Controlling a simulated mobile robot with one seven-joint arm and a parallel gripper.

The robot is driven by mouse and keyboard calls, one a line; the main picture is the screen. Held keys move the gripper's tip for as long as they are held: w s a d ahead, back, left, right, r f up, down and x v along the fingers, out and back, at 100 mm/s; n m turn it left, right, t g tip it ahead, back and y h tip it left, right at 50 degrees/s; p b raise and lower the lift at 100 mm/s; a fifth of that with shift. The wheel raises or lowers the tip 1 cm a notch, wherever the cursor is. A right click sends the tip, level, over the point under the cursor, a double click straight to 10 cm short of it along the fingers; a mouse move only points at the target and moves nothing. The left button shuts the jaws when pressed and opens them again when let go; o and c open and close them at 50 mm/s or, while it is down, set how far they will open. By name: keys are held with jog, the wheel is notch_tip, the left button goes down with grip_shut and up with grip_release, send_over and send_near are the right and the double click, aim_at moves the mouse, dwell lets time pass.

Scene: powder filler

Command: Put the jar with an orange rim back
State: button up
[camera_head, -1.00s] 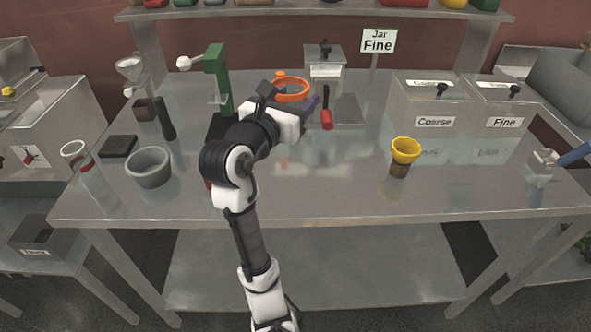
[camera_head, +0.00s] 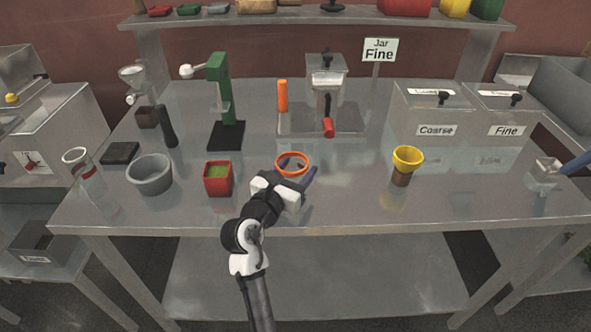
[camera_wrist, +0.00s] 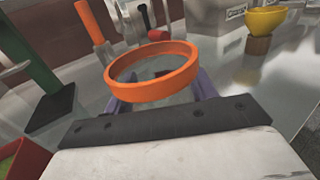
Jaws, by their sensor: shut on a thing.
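The jar with an orange rim (camera_head: 292,158) is clear below its rim and is held in front of my gripper, over the middle of the table. My gripper (camera_head: 296,172) is shut on it, with the purple fingers on either side. In the wrist view the orange rim (camera_wrist: 152,76) fills the middle, upright or nearly so, with the purple fingers (camera_wrist: 160,96) beside the jar below it. The jar's base is hidden, so I cannot tell whether it touches the table.
A filler machine (camera_head: 326,75) with a red-handled lever and an orange upright handle (camera_head: 282,96) stands behind. A red container (camera_head: 218,179) and grey bowl (camera_head: 150,174) are left; a yellow funnel cup (camera_head: 408,158) is right. Coarse (camera_head: 436,110) and Fine (camera_head: 506,112) bins stand back right.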

jog(key=shift+f, duration=0.15)
jog(key=o, duration=1.1)
jog(key=shift+c, duration=0.2)
jog(key=b+v, duration=0.2)
jog(key=v, duration=1)
jog(key=shift+r, duration=0.2)
